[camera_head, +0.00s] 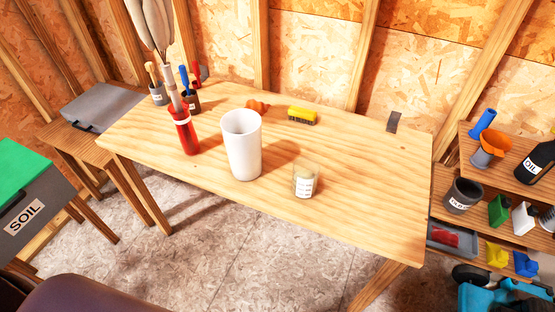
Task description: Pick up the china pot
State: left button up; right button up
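A tall white pot (242,146), which I take to be the china pot, stands upright near the front middle of the wooden workbench (375,190). It is wider at the rim than at the base, and its open top faces up. No label shows on it. Neither of my grippers is in view, and nothing is touching the pot.
A small labelled glass jar (305,182) stands right of the pot; a red cylinder (185,132) stands left. Behind are a yellow brush (302,115) and an orange item (257,106). The bench's right side is mostly clear. A crowded shelf (492,161) stands at right.

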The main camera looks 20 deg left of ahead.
aim_at(241, 128)
jog(key=i+j+z, duration=0.1)
jog(key=j+z, duration=0.75)
jog(key=k+j+z, duration=0.1)
jog(key=j+z, duration=0.35)
jog(key=j, duration=0.1)
